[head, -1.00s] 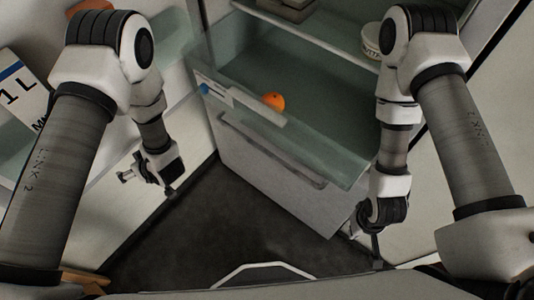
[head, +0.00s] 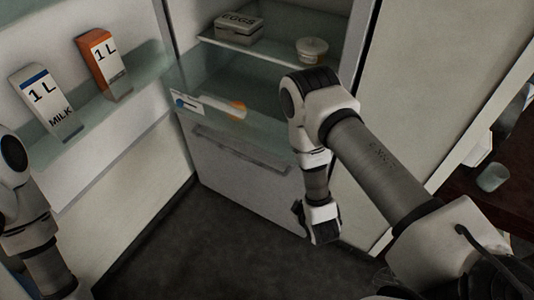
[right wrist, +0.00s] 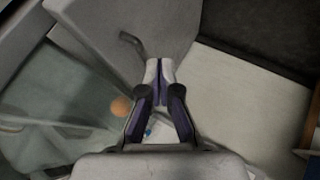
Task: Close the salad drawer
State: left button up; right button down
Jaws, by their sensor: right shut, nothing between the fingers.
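The salad drawer (head: 265,127) is a clear greenish drawer low in the open fridge, with a pale label strip on its front left. An orange (head: 237,109) lies in it. The drawer's front seems to stand out past the shelf above; how far is hard to tell. In the right wrist view the orange (right wrist: 121,106) shows at the left beside greenish glass. My right gripper (right wrist: 160,72) is shut and empty. In the head view my right arm hangs in front of the drawer's right end, hiding it, with the hand lower down. My left gripper is outside the view.
A white lower drawer front with a handle (head: 240,150) is under the salad drawer. The open fridge door at left holds a milk carton (head: 45,100) and an orange carton (head: 102,62). An egg box (head: 238,28) and a tub (head: 312,50) stand on the shelf above. Dark floor lies clear below.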

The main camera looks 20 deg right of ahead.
aim_at(268, 136)
jog(key=w+a+r+n+t+p, duration=0.5)
jog(key=a+r+n+t+p, duration=0.2)
jog(key=r+n+t+p, duration=0.3)
jog(key=shift+m+g+h, duration=0.4)
jog(key=shift+m, duration=0.3)
jog(key=w+d+p, duration=0.1)
jog(key=w, duration=0.3)
jog(key=w+d+p, duration=0.2)
jog(key=w, duration=0.2)
jog(key=w+d+p, duration=0.1)
jog(key=w, duration=0.3)
jog(key=shift+w+d+r, duration=0.1)
jog(key=shift+d+r, duration=0.2)
